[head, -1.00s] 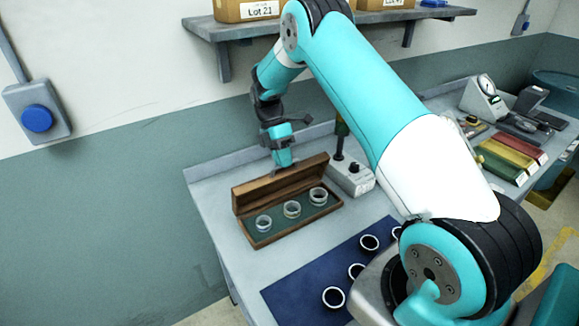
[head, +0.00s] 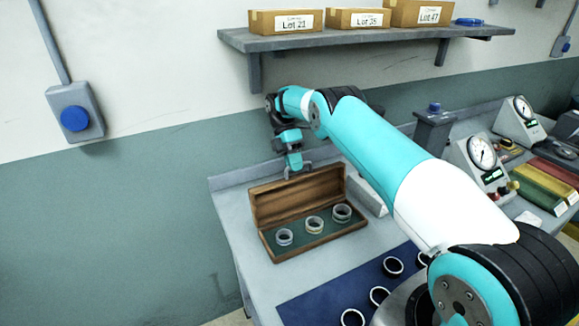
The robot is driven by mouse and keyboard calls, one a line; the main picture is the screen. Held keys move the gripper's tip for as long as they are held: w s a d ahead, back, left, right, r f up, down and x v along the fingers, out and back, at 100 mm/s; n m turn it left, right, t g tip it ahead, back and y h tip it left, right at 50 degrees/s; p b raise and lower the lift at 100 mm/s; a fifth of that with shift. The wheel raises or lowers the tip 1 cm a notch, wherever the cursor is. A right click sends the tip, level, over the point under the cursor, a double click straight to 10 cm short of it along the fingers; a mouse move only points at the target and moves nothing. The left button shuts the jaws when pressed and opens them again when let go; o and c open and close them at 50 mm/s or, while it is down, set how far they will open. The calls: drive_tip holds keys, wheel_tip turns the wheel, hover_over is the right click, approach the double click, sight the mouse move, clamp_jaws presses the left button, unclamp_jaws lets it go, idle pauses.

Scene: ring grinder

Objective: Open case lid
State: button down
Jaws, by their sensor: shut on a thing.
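The wooden case (head: 318,249) stands on the grey bench at the left end. Its lid (head: 285,203) stands raised at the back, roughly upright. Inside, on a green lining, are three pale rings (head: 314,224). My gripper (head: 297,173) is at the top edge of the lid, behind and above the case. It is shut on the lid's top edge; the fingertips are small in this view and partly hidden by the lid.
Gauges (head: 482,153) and coloured trays (head: 560,180) stand at the right. A shelf (head: 350,38) with boxes hangs above. Bare bench lies left of the case.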

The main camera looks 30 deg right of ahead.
drive_tip(key=shift+s+f, duration=0.1)
drive_tip(key=shift+f, duration=0.05)
drive_tip(key=c, duration=1.2)
unclamp_jaws()
drive_tip(key=shift+d, duration=0.3)
drive_tip(key=shift+o, duration=0.2)
drive_tip(key=shift+a, duration=0.1)
